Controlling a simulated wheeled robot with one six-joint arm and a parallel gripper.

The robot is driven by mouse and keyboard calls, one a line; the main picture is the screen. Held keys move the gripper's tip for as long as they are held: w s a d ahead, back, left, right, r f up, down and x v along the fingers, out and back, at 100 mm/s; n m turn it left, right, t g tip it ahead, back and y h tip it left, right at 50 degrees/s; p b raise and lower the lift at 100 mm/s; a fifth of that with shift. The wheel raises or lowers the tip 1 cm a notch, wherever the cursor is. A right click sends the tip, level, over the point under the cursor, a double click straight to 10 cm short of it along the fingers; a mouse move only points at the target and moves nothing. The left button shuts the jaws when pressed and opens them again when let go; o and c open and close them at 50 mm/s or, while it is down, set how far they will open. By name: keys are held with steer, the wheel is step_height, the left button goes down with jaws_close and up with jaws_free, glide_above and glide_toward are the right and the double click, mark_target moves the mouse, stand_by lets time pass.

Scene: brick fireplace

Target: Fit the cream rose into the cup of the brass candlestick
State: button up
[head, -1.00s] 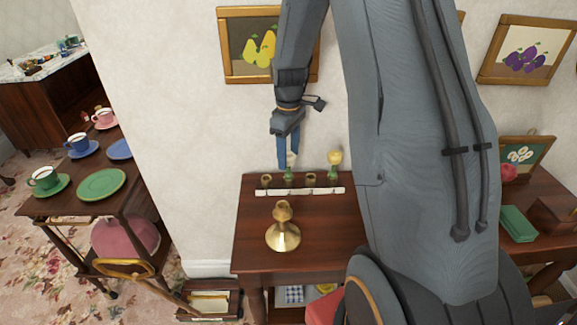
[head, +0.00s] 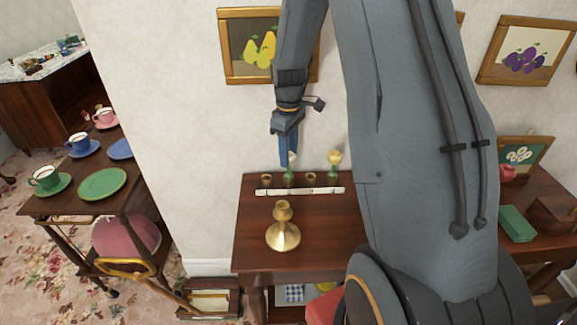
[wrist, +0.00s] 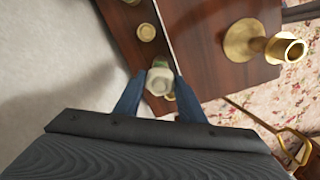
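The cream rose (head: 292,158) stands upright in the rack at the back of the wooden table, with a green part below its bloom. In the wrist view the blue fingers of my gripper (wrist: 160,78) lie on either side of the rose (wrist: 160,82), with what looks like a narrow gap. They look open around it; contact is hard to judge. The brass candlestick (head: 283,236) stands upright and empty on the table in front of the rack. Its cup shows in the wrist view (wrist: 287,47).
The white-fronted rack (head: 300,191) has small brass cups and a yellowish rose (head: 335,161) to the right. A picture (head: 262,45) hangs on the wall behind my gripper. A tea trolley (head: 125,183) stands left. The tabletop around the candlestick is clear.

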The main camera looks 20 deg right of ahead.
steer(key=shift+r+p, duration=1.3)
steer(key=shift+r, duration=0.35)
stand_by(0.4)
steer(key=shift+r+p, duration=0.65)
steer(key=shift+r, duration=0.3)
